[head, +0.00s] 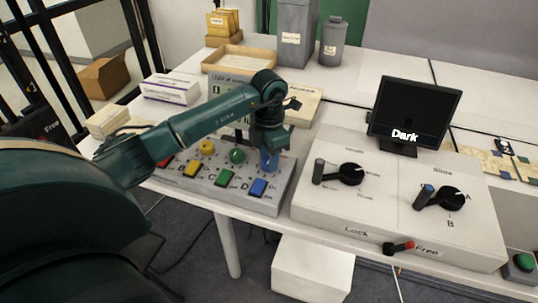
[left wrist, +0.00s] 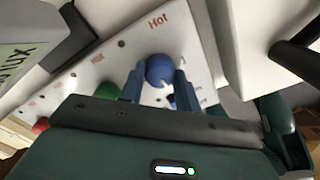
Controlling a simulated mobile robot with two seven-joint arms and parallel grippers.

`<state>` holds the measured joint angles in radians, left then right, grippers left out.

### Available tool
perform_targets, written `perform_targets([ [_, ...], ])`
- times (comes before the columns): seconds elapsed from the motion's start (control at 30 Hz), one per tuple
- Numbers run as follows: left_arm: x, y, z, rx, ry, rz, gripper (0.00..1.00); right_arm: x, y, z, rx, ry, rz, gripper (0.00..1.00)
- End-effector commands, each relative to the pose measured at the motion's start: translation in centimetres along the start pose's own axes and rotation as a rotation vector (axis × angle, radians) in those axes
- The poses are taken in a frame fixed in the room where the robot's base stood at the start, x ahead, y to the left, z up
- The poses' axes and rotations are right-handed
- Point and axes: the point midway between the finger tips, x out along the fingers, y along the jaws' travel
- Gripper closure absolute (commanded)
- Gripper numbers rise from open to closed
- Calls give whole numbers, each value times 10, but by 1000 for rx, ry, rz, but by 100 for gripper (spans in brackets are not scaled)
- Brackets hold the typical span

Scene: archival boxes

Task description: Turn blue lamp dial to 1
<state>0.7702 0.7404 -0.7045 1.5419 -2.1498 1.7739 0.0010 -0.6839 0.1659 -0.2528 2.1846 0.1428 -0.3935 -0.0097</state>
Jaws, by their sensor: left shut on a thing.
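The lamp panel (head: 208,176) is a grey sloped box near the table's front edge, with a yellow dial (head: 207,146), a green dial (head: 237,156) and colored square buttons in front. The blue dial (left wrist: 159,70) is round with a light pointer mark and sits between my fingers in the left wrist view. My left gripper (head: 268,162) reaches down over it and is shut on it, hiding most of it in the head view. "Hot" is printed beyond the blue dial in the left wrist view. My right gripper is not in view.
A white console (head: 395,215) with black rotary knobs stands right of the panel. A black screen reading "Dark" (head: 414,112) is behind it. A wooden tray (head: 239,60), boxes and grey containers (head: 295,32) are at the back.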

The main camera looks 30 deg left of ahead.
Motion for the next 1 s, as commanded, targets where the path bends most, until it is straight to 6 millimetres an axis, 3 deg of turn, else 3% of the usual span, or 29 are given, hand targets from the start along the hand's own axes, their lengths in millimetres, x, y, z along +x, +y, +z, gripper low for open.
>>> perform_targets([
  [1.0,-2,0,0,-899,0,1,90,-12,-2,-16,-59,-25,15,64],
])
